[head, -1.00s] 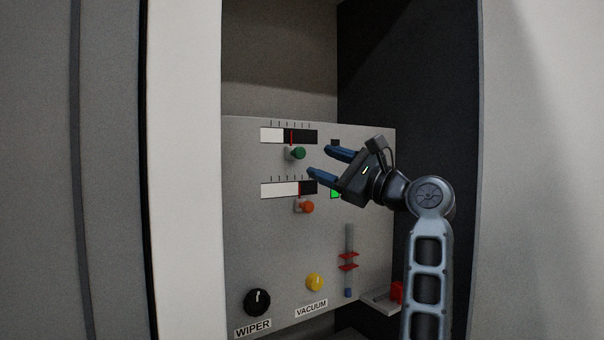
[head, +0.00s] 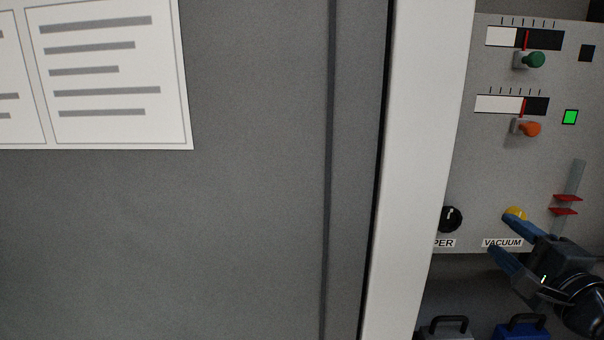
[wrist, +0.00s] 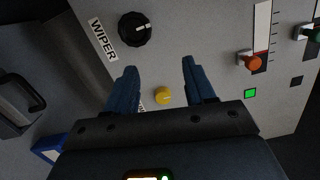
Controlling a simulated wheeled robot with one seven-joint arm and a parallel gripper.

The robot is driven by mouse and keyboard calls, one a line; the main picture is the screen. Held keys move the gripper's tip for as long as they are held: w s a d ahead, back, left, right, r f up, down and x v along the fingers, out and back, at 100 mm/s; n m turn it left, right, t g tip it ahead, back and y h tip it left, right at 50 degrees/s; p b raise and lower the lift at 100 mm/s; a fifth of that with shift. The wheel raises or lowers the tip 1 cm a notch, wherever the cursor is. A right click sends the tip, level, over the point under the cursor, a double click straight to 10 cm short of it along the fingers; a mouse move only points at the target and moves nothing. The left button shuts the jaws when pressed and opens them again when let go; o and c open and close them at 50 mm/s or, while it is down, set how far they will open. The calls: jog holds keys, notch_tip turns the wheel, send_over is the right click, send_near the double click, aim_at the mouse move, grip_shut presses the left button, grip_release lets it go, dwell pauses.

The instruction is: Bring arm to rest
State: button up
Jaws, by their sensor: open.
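My gripper (head: 498,238) is open at the lower right of the head view, with blue fingers pointing left and nothing between them. In the head view its upper finger overlaps the lower part of the yellow VACUUM knob (head: 514,213). In the wrist view the two fingers (wrist: 156,80) stand apart in front of the panel, with the yellow knob (wrist: 163,95) showing between them. I cannot tell how far the fingertips are from the panel. My arm behind the gripper runs out of the head view at the right.
Grey (head: 446,328) and blue (head: 522,327) handled containers stand below. A white post (head: 415,170) borders the opening.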

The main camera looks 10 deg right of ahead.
jog(key=s+a+f+n+g, duration=0.2)
jog(key=s+a+f+n, duration=0.9)
jog(key=s+f, duration=0.45)
jog(key=s+a+n+y, duration=0.1)
jog(key=s+a+n, duration=0.2)
jog(key=s, duration=0.3)
jog(key=s+a+r+n+y, duration=0.1)
jog(key=s+a+n, duration=0.3)
jog(key=s, duration=0.3)
jog(key=s+a+r+n+g+y, duration=0.1)
jog(key=s+a+n, duration=0.2)
jog(key=s, duration=0.4)
jog(key=shift+a+n, duration=0.25)
jog(key=shift+n, duration=0.05)
jog(key=shift+w, duration=0.15)
dwell(2.2)
